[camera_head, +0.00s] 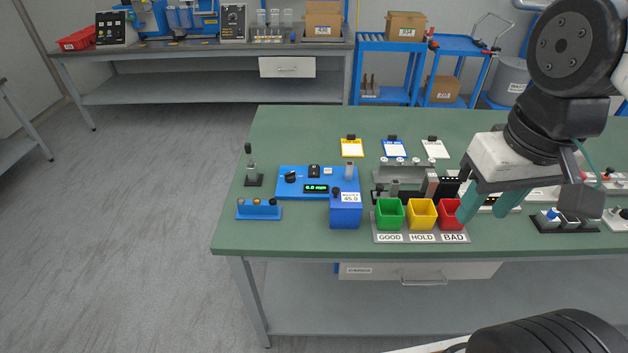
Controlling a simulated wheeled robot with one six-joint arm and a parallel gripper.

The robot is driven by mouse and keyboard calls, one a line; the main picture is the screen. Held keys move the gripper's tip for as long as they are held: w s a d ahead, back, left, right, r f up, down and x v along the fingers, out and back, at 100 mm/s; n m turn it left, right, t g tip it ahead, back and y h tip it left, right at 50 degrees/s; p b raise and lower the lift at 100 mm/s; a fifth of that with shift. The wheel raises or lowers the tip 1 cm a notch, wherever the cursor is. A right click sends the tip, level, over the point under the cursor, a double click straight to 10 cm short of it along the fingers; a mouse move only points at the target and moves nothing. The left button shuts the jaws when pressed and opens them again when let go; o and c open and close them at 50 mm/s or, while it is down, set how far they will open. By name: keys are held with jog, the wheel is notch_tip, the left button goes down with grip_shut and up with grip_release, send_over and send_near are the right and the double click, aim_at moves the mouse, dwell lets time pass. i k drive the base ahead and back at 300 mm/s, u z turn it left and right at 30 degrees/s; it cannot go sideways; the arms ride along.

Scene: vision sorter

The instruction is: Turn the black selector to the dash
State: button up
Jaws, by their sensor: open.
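A black knob (291,177), which looks like the selector, sits at the left end of a blue panel (284,188) on the green table. The panel also carries a small green-lit display (316,188) and a black switch (314,170). The dash mark and the knob's pointing direction are too small to tell. My gripper (484,212) has teal fingers spread apart with nothing between them. It hangs over the table well to the right of the panel, just right of the red bin.
Green (390,223), yellow (422,223) and red (451,224) bins stand between the panel and my gripper. A blue box (345,213) stands at the panel's front right. A black-based stand (253,180) is left of it. The back left of the table (290,130) is clear.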

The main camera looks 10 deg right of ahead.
aim_at(289, 178)
jog(key=u, duration=0.55)
jog(key=k, duration=0.65)
jog(key=u, duration=0.85)
jog(key=i, duration=0.65)
jog(key=z, duration=0.5)
jog(key=i, duration=0.8)
jog(key=z, duration=0.85)
